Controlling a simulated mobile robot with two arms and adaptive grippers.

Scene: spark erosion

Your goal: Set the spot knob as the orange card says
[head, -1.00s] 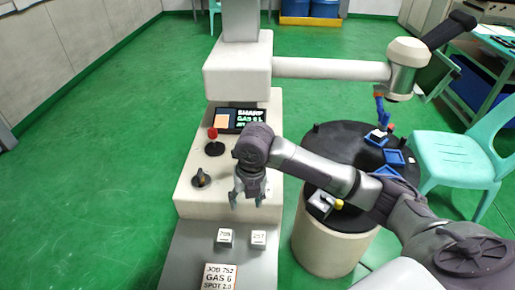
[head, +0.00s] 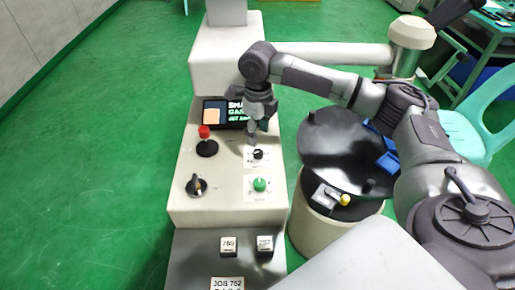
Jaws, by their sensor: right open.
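The machine's pale control panel (head: 225,195) carries a small black knob (head: 258,154) on a white label plate and a larger black knob (head: 196,186) at the left. Their labels are too small to read, so I cannot tell which is the spot knob. My right gripper (head: 252,142) points down, open, just above and beside the small black knob; I see no clear contact. My left gripper is out of view.
A screen (head: 224,113) stands behind, partly hidden by my gripper. Two small numbered blocks (head: 228,246) (head: 265,245) lie on the front ledge. A round black table (head: 345,150) is at the right.

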